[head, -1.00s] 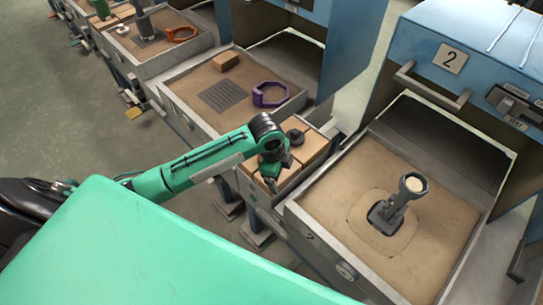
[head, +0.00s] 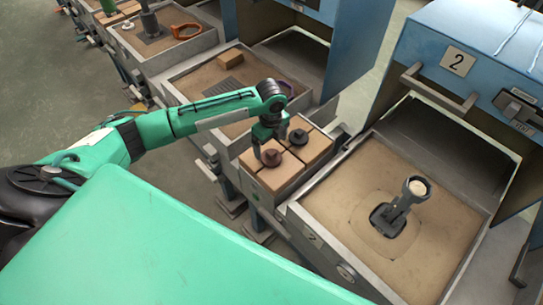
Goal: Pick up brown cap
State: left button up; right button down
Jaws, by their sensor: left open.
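The brown cap (head: 271,158) sits on a tan block in the small tray (head: 248,182) between two larger sand-coloured trays. My left gripper (head: 268,147) is open and points down right at the cap, with its fingers close around or just above it. I cannot tell if the fingers touch it. A dark grey cap (head: 298,137) stands on a block just behind and to the right of the gripper. My right gripper is out of view.
To the right, a tray (head: 335,205) holds a grey upright fixture (head: 405,200) before the open blue oven numbered 2 (head: 480,60). Behind my left arm, another tray (head: 177,90) holds a tan block (head: 228,58) and a purple ring, now mostly covered.

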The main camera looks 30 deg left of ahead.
aim_at(271, 152)
pick_arm(q)
jog(key=shift+w+f+p, duration=0.15)
jog(key=shift+f+p, duration=0.45)
jog(key=shift+f, duration=2.7)
jog(key=c, duration=1.1)
